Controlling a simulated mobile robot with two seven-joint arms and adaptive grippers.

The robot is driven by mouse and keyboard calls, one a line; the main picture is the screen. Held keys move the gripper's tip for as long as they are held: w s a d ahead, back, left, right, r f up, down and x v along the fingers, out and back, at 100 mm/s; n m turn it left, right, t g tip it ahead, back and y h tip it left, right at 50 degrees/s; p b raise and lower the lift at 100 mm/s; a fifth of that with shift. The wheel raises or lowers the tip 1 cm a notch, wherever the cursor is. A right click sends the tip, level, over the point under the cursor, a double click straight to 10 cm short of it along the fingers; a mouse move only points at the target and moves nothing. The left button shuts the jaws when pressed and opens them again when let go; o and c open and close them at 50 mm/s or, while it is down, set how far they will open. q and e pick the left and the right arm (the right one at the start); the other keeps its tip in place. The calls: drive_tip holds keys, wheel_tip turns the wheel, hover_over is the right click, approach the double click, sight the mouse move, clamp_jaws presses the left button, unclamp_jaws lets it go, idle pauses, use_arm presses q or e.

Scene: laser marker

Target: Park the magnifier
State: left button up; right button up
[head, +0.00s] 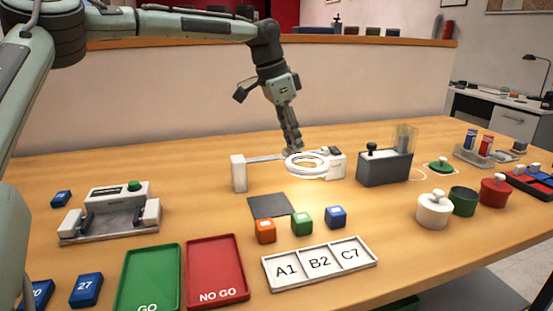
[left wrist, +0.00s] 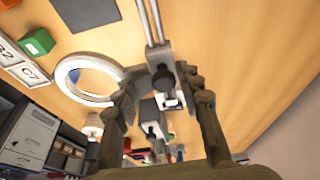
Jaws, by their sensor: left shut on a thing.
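The magnifier, a white ring (head: 307,158), sits on a rail (head: 268,158) between a white end block (head: 238,173) at left and a white block (head: 336,163) at right. In the left wrist view the ring (left wrist: 62,72) shows beside the twin rails (left wrist: 150,22) and a grey carriage with a dark knob (left wrist: 163,80). My left gripper (head: 293,148) reaches down from behind onto the magnifier. Its fingers (left wrist: 160,90) stand either side of the carriage, shut on the magnifier's mount; the exact contact is partly hidden. My right gripper is not in view.
A dark square pad (head: 270,206) and orange (head: 265,231), green (head: 302,222) and blue (head: 336,217) cubes lie in front of the rail. A grey box with a clear cover (head: 385,167) stands right of it. GO (head: 150,280) and NO GO (head: 214,270) trays lie at front left.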

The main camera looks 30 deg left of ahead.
use_arm(q)
drive_tip(key=shift+w+d+f, duration=0.1)
drive_tip(key=shift+w+d, duration=0.25)
drive_tip(key=shift+w, duration=0.35)
drive_tip(key=shift+w+d+f, duration=0.1)
drive_tip(key=shift+w+d, duration=0.25)
drive_tip(key=shift+w, duration=0.35)
drive_tip(key=o, duration=0.6)
drive_tip(key=shift+a, duration=0.1)
wheel_tip(320, 180, up, 7)
drive_tip(key=shift+d, duration=0.3)
